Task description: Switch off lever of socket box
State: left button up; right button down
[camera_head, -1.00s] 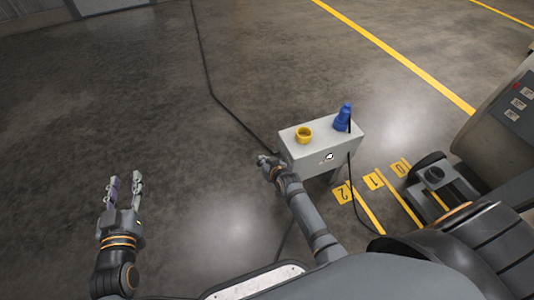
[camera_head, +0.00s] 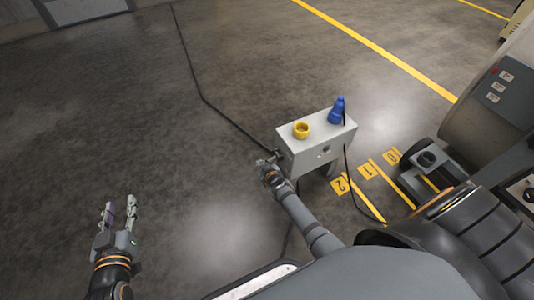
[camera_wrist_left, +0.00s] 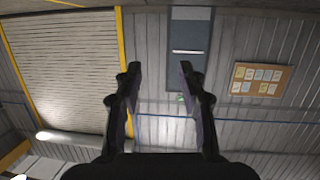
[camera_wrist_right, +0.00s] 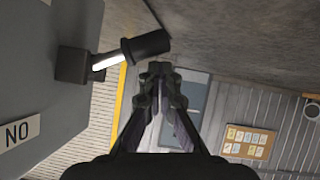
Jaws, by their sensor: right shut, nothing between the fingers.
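The socket box (camera_head: 309,156) is a pale grey box with a yellow socket (camera_head: 301,130) and a blue plug (camera_head: 337,111) on top. In the right wrist view its grey face (camera_wrist_right: 35,65) fills the left side. The lever (camera_wrist_right: 147,46), a metal rod with a black grip on a dark block, sticks out from that face. My right gripper (camera_wrist_right: 160,70) is shut and empty, with its tips just below and right of the lever's grip; contact cannot be told. In the head view it is by the box's left end (camera_head: 268,166). My left gripper (camera_head: 119,203) is open and empty, far left of the box.
A label reading NO (camera_wrist_right: 18,132) is on the box face. A black cable (camera_head: 206,98) runs over the floor to the box. Yellow numbered floor marks (camera_head: 367,171) and a grey machine (camera_head: 495,125) lie to the right. The floor on the left is clear.

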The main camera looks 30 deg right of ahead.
pick_arm(q)
jog(key=shift+w+r+t, duration=0.25)
jog(key=shift+r+t, duration=0.2)
jog(key=shift+r, duration=0.5)
jog(key=shift+w+r+t, duration=0.25)
jog(key=shift+r+t, duration=0.2)
jog(key=shift+r, duration=0.5)
pick_arm(e)
jog(key=shift+f, duration=0.35)
